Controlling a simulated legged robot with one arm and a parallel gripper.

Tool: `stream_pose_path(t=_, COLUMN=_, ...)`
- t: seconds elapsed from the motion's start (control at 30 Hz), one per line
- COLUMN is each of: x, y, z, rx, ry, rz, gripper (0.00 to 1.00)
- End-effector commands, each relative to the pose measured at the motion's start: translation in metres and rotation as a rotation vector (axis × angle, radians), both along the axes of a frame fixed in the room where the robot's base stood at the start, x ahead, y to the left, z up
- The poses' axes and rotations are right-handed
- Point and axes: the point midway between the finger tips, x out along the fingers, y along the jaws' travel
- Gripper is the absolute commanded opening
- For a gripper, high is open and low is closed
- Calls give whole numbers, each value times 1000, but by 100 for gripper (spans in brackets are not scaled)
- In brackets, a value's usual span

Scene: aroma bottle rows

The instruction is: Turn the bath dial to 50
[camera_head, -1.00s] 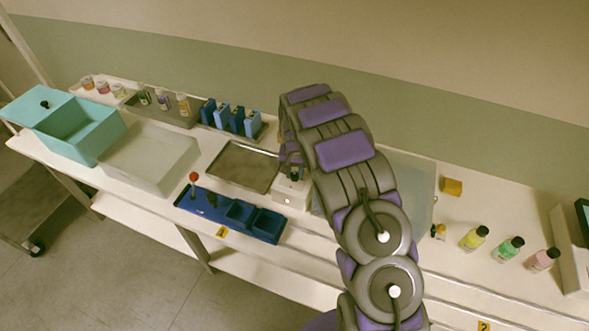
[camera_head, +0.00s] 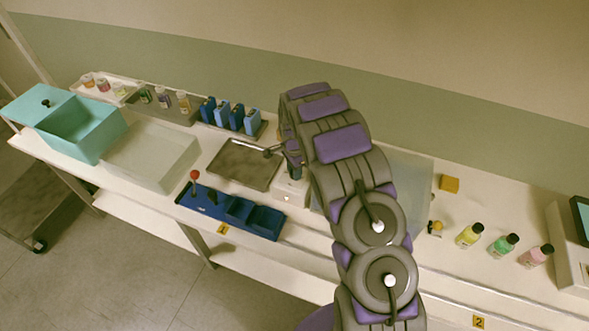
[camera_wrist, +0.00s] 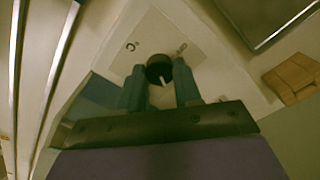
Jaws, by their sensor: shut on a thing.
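The bath dial (camera_wrist: 158,70) is a dark round knob with a pale pointer mark, on a white panel with small printed marks in the wrist view. My gripper (camera_wrist: 160,88) is shut on it, with one blue-grey finger at each side. In the head view the white dial box (camera_head: 291,190) stands just right of the dark metal tray, and my arm partly covers it. The dial itself is hidden there behind my gripper (camera_head: 293,165). I cannot read the number that the pointer shows.
Left of the dial box are a dark metal tray (camera_head: 244,164) and a blue divided tray (camera_head: 232,212) with a red-topped lever (camera_head: 194,177). Yellow, green and pink bottles (camera_head: 503,245) stand at the right. A wooden block lies near the wall.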

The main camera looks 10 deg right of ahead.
Motion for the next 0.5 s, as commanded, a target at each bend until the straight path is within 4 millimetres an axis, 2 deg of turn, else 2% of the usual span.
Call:
stream_pose_path(t=0.2, x=-1, y=1, z=-1, rx=0, ry=5, rz=-127, gripper=3)
stream_pose_path(t=0.5, x=-1, y=1, z=-1, rx=0, ry=3, rz=-215, gripper=3)
